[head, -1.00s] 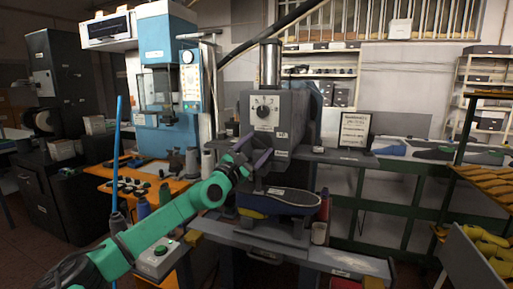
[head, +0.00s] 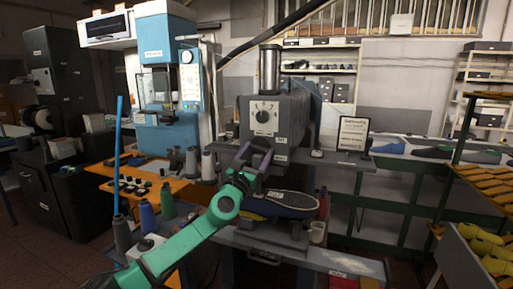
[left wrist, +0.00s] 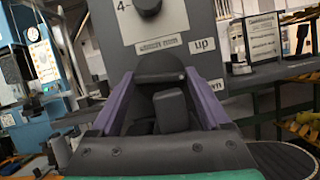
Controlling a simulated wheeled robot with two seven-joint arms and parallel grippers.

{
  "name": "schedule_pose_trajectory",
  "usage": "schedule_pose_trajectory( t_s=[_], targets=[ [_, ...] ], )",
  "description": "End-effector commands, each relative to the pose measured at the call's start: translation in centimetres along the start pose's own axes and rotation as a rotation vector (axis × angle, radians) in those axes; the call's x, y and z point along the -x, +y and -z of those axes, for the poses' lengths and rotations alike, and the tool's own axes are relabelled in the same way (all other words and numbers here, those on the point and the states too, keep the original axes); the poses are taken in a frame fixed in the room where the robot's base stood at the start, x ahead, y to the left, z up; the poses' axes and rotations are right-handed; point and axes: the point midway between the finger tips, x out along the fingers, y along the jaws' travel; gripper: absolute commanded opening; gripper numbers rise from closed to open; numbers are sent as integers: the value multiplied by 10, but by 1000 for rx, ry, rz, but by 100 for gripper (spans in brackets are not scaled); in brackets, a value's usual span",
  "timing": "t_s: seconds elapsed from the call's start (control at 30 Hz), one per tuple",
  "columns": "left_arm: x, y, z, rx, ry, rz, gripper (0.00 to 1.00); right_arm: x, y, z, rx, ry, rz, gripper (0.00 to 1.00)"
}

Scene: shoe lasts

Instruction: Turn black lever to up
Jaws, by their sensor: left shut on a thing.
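The grey press head (head: 274,122) stands in the middle of the head view, with a round dial on its front. In the left wrist view, a black lever (left wrist: 160,73) sits low on the press face (left wrist: 150,30), between my purple fingers. White labels there include "up" (left wrist: 202,45) and, lower, a partly hidden one ending in "wn" (left wrist: 216,85). My left gripper (head: 253,155) is at the lower front of the press head; it also shows in the left wrist view (left wrist: 158,78), shut on the lever. The lever's exact angle is hard to tell. My right gripper is not in view.
A dark shoe sole (head: 285,200) lies on the press bed just below my left gripper. Several thread spools (head: 147,216) stand left of my arm. A small sign (head: 352,133) stands on the shelf to the right. A blue machine (head: 168,65) is at the back left.

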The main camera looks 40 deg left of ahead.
Motion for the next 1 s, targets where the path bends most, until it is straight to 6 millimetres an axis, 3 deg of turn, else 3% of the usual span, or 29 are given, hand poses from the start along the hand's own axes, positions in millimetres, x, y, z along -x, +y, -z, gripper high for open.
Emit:
schedule_pose_trajectory(
  t_s=[0.6, 1.0],
  targets=[
    [-1, -4, -3, 522, -1, -214, 24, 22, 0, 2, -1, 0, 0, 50],
    [-1, -4, -2, 696, -1, -288, 24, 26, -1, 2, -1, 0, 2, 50]
  ],
)
